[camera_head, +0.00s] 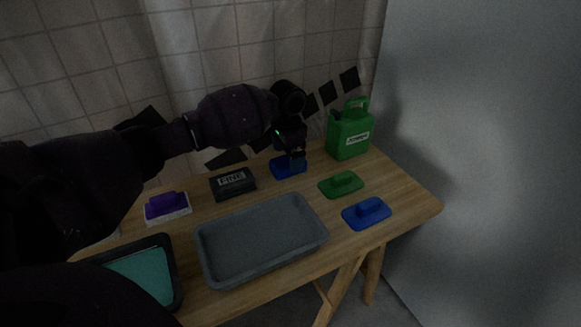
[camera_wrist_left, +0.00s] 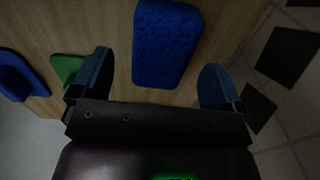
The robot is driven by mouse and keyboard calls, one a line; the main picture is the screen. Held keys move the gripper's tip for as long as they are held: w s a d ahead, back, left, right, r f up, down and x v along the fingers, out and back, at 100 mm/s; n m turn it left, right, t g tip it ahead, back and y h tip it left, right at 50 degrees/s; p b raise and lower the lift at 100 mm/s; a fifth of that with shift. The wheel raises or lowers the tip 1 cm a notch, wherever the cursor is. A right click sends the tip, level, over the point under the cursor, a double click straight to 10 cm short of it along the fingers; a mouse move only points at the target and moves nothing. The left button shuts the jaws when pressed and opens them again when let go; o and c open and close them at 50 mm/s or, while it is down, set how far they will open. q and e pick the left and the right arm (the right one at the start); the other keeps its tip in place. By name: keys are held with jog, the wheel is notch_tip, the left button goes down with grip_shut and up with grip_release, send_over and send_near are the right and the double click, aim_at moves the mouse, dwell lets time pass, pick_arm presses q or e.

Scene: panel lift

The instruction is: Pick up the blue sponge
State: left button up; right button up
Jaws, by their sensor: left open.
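The blue sponge (camera_head: 284,170) is a flat rounded block on the wooden table, behind the grey tray. My left gripper (camera_head: 296,157) is over it, hiding part of its top. In the left wrist view the sponge (camera_wrist_left: 167,42) shows a speckled blue face between the two spread fingers of my left gripper (camera_wrist_left: 157,68), with a gap on each side. The fingers are open and hold nothing; their height above the table is hard to judge. My right gripper is not in view.
A blue float (camera_head: 366,213) and a green float (camera_head: 341,184) lie to the right, a green jug (camera_head: 349,133) behind them. A dark box (camera_head: 232,183) and purple-handled block (camera_head: 167,207) lie left. The grey tray (camera_head: 204,262) and teal-filled tray (camera_head: 174,270) are in front.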

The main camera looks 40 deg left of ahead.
aim_at(288, 160)
pick_arm(q)
notch_tip(288, 160, down, 4)
jog(key=shift+a+r+b, duration=0.1)
jog(key=shift+r+b, duration=0.15)
jog(key=shift+b, duration=0.15)
jog(key=shift+w+r, duration=0.1)
jog(key=shift+r, duration=0.1)
jog(key=shift+c, duration=0.9)
jog(key=c, duration=0.8)
jog(key=shift+r, duration=0.5)
notch_tip(288, 160, up, 19)
jog(key=p, duration=0.6)
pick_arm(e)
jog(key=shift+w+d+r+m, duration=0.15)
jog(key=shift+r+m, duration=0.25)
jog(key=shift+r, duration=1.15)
pick_arm(q)
jog(key=shift+f, duration=0.1)
